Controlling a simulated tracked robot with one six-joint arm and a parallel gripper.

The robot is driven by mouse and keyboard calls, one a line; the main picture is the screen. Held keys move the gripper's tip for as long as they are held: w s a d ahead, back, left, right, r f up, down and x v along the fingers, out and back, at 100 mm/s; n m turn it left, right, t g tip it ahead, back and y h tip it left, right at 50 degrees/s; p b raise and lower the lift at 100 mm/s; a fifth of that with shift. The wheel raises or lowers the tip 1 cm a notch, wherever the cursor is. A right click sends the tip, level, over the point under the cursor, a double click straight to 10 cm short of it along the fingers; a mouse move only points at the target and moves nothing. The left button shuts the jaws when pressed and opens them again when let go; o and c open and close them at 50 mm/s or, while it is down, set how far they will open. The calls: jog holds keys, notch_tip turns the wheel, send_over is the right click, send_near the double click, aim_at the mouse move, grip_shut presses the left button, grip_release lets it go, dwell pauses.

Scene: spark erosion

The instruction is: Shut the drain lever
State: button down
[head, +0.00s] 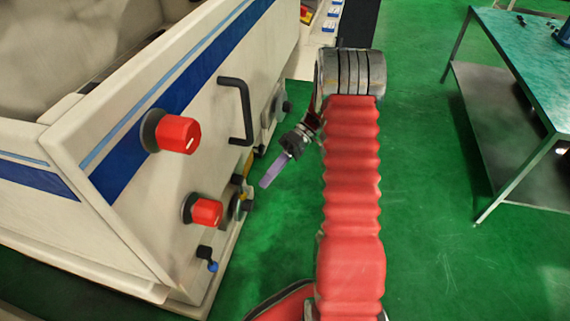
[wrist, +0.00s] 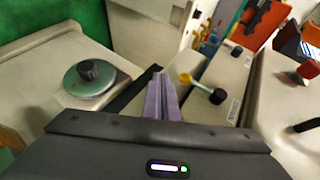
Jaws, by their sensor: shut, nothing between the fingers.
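My gripper (head: 267,181) is shut and empty, its lilac fingers pointing down and left beside the machine's front panel. In the wrist view the closed fingers (wrist: 161,95) stand at the middle. A lever with a yellow hub and black ball knob (wrist: 202,88) is just right of the fingertips there, with a visible gap in the picture. In the head view, small black-knobbed fittings with some yellow (head: 240,182) sit on the panel's lower edge, left of the fingers. A small black lever with a blue tip (head: 209,259) is lower down. No label shows which is the drain lever.
The panel carries two red knobs, an upper one (head: 178,134) and a lower one (head: 206,211), and a black bar handle (head: 241,110) sticks out. A green-topped table (head: 530,60) stands at right. Green floor (head: 430,200) is clear between.

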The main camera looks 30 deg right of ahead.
jog(key=w+d, duration=0.2)
jog(key=d, duration=0.5)
jog(key=shift+d+f, duration=0.2)
jog(key=shift+d, duration=0.2)
